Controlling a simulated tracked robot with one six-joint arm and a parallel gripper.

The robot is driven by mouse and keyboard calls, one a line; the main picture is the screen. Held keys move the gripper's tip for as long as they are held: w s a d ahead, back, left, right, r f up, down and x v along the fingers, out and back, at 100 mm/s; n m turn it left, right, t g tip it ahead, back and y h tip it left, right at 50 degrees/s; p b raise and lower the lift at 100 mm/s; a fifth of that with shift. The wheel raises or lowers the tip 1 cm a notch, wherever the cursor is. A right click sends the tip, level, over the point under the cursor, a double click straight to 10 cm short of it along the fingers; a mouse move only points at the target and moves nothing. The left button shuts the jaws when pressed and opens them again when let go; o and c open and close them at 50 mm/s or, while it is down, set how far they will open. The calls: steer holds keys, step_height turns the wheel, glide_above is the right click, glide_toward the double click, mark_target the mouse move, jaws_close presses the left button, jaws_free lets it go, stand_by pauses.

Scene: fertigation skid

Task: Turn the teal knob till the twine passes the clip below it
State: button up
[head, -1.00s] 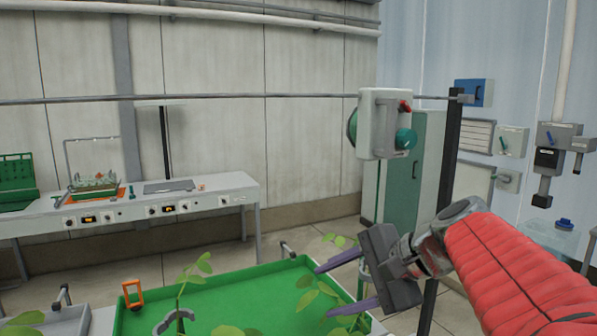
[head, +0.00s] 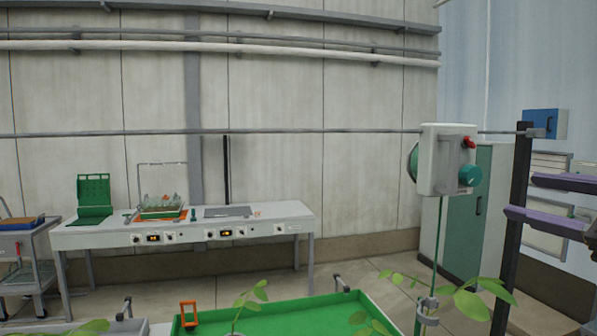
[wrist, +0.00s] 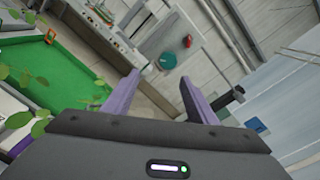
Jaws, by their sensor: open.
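The teal knob (head: 470,175) sits on the lower right face of a white box (head: 432,160) hanging from the rail. A green reel edge shows at the box's left, and a red button (head: 469,142) above the knob. Green twine (head: 438,235) hangs from the box toward a grey clip (head: 428,304) on a plant; where it ends is hard to tell. My gripper (head: 520,197) is open and empty, to the right of the knob. In the wrist view the knob (wrist: 167,61) shows beyond and between the purple fingertips (wrist: 160,77), apart from them.
A dark post (head: 515,230) stands right of the box and bears the rail (head: 330,131). A green tray (head: 280,316) with leafy plants lies below. A white bench (head: 190,228) stands at the back wall. A green cabinet (head: 465,235) stands behind the box.

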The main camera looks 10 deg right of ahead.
mark_target(474, 176)
steer(key=shift+s+d+r, duration=0.45)
steer(key=shift+s+r, duration=0.1)
steer(key=shift+r, duration=0.1)
steer(key=shift+w, duration=0.15)
steer(key=shift+w+a, duration=0.15)
steer(key=shift+w, duration=3.25)
steer(key=shift+w+a, duration=0.15)
steer(key=shift+w, duration=3.25)
steer(key=shift+c, duration=0.2)
